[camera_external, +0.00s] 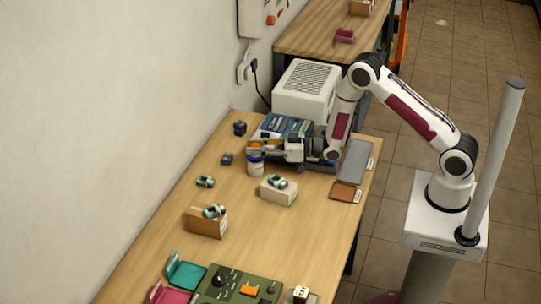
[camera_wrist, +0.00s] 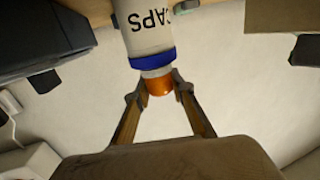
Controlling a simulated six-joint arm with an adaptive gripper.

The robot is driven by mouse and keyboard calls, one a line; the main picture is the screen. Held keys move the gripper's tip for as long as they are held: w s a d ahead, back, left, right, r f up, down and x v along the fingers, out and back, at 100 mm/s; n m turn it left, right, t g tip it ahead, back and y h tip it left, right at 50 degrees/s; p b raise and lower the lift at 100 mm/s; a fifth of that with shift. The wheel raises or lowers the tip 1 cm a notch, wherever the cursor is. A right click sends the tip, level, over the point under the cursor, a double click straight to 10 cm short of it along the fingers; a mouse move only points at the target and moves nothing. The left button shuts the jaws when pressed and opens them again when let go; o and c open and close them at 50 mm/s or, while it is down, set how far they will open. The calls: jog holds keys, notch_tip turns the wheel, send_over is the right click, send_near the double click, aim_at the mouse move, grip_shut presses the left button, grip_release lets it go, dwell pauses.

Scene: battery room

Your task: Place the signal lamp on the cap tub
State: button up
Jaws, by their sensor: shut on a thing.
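The cap tub (camera_external: 255,168) is a small white tub with a blue rim, standing upright on the wooden table. In the wrist view the cap tub (camera_wrist: 150,33) shows its "CAPS" lettering upside down. The signal lamp (camera_wrist: 159,86) is orange with a pale base and lies between the two fingertips. My gripper (camera_wrist: 160,87) is shut on it, with its pale base right at the tub's blue rim. I cannot tell whether lamp and tub touch. In the external view my gripper (camera_external: 258,146) reaches in from the right, just above the tub.
Behind the gripper are a blue-topped box (camera_external: 284,125) and a white vented box (camera_external: 306,90). Small dark blocks (camera_external: 227,159) stand left of the tub. A pale box (camera_external: 278,194) with a green-grey item on top is close in front.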

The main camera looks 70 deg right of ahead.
jog(key=shift+f, duration=0.1)
dwell(0.3)
jog(key=o, duration=1.1)
jog(key=v, duration=1.2)
jog(key=shift+a, duration=0.1)
